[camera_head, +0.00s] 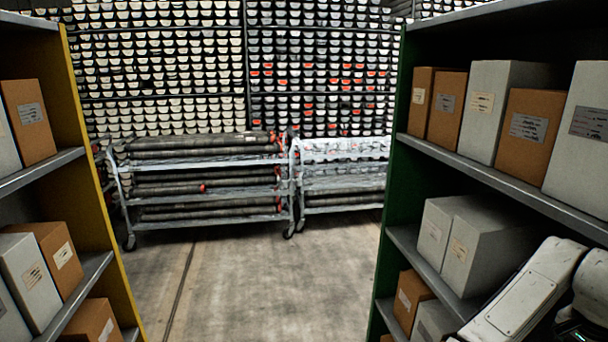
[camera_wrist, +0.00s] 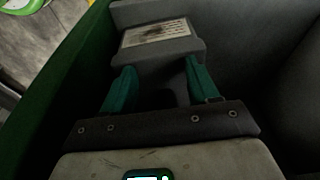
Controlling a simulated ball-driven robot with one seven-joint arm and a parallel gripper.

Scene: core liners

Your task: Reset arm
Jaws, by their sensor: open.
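My gripper (camera_wrist: 158,85) shows in the wrist view with its two teal fingers apart and nothing between them. In front of the fingers, within a dark shelf space, is a grey box (camera_wrist: 120,14) with a pale label (camera_wrist: 155,32). I cannot tell whether the fingers touch it. In the head view, part of my white arm (camera_head: 525,290) shows at the lower right, in front of the right shelf. My gripper is outside the head view.
A green-sided shelf (camera_head: 398,150) with grey and brown boxes stands right; a yellow-sided shelf (camera_head: 95,180) with boxes stands left. Between them the concrete floor (camera_head: 270,290) is clear. Wheeled racks (camera_head: 205,160) of dark tubes stand beyond, before a wall of stacked liners (camera_head: 160,70).

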